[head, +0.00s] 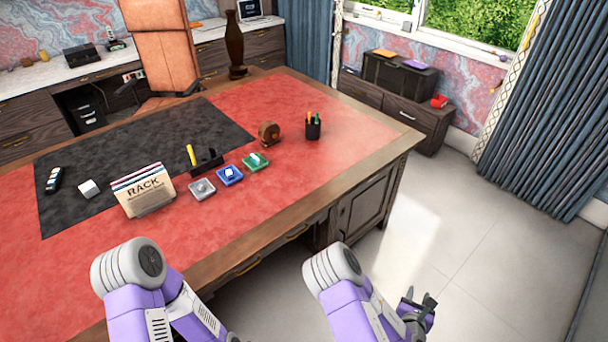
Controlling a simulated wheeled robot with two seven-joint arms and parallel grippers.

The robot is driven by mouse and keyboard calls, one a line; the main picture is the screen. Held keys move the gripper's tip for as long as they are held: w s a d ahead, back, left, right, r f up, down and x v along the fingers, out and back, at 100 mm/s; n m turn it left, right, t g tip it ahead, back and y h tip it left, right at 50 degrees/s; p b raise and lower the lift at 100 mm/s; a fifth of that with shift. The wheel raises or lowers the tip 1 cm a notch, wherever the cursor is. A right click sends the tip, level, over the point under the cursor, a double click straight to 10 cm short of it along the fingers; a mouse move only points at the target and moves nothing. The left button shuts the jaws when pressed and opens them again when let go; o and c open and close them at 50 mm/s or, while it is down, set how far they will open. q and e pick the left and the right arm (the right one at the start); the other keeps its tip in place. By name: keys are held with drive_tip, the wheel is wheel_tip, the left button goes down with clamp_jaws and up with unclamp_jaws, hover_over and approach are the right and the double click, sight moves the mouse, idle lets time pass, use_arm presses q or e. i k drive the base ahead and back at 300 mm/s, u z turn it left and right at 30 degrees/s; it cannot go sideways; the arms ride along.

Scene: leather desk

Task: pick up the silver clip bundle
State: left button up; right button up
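A small grey tray (192,195) stands on the red desk top just right of the rack sign. A small silver item (203,186), which looks like the silver clip bundle, lies in it; its detail is too small to make out. My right gripper (420,296) is at the lower right, over the floor beyond the desk's front edge, well away from the tray.
Blue (230,182) and green (265,167) trays stand right of the grey one. A black holder (207,162), rack sign (143,190), white cube (88,188), round wooden object (268,132) and pen cup (312,130) are nearby. The red desk (240,215) is clear in front.

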sight(203, 188)
drive_tip(key=z, duration=1.2)
drive_tip(key=i, duration=2.1)
drive_tip(key=u, duration=4.15)
drive_tip(key=i, duration=1)
